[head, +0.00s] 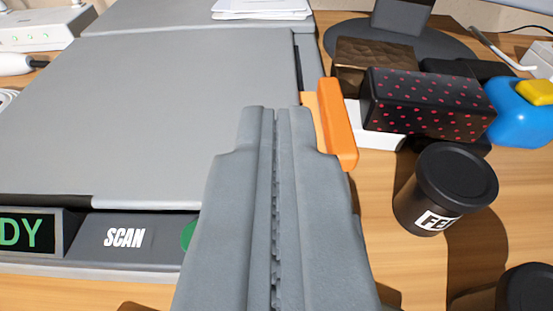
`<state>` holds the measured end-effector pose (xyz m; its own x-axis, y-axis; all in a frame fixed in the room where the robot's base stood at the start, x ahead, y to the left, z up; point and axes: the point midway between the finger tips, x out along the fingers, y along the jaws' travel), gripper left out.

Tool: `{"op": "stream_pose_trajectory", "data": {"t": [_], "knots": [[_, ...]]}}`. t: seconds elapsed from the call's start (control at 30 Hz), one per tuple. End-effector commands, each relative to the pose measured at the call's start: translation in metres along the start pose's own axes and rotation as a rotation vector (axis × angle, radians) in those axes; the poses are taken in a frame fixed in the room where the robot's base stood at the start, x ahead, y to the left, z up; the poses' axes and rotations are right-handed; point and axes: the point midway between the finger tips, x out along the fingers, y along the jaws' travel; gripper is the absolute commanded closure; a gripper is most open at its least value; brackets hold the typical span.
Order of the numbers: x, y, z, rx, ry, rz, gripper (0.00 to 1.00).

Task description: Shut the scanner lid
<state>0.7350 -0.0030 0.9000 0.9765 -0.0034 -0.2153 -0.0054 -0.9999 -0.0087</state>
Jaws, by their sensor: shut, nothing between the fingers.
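The scanner fills the left half of the head view. Its large flat grey lid (150,110) lies over the bed, with a dark narrow gap along its front edge and at its right edge near the back. The front panel (110,236) carries the word SCAN, a dark display ending in "DY" and a partly hidden green button (188,235). My gripper (275,110) is shut and empty. It appears over the scanner's front right corner and hides it. I cannot tell whether it touches the lid.
Right of the scanner are an orange block (338,125), a black box with pink dots (430,100), a brown box (375,62), a black lidded container (445,190) and a blue object (522,115). Papers (262,8) lie at the back.

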Motion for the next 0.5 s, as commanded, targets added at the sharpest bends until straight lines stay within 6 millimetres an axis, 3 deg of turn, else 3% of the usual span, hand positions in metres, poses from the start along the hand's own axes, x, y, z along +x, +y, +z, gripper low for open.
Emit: {"op": "stream_pose_trajectory", "data": {"t": [0.5], "knots": [[-0.060, 0.000, 0.041, 0.000, 0.004, 0.000, 1.00]]}}
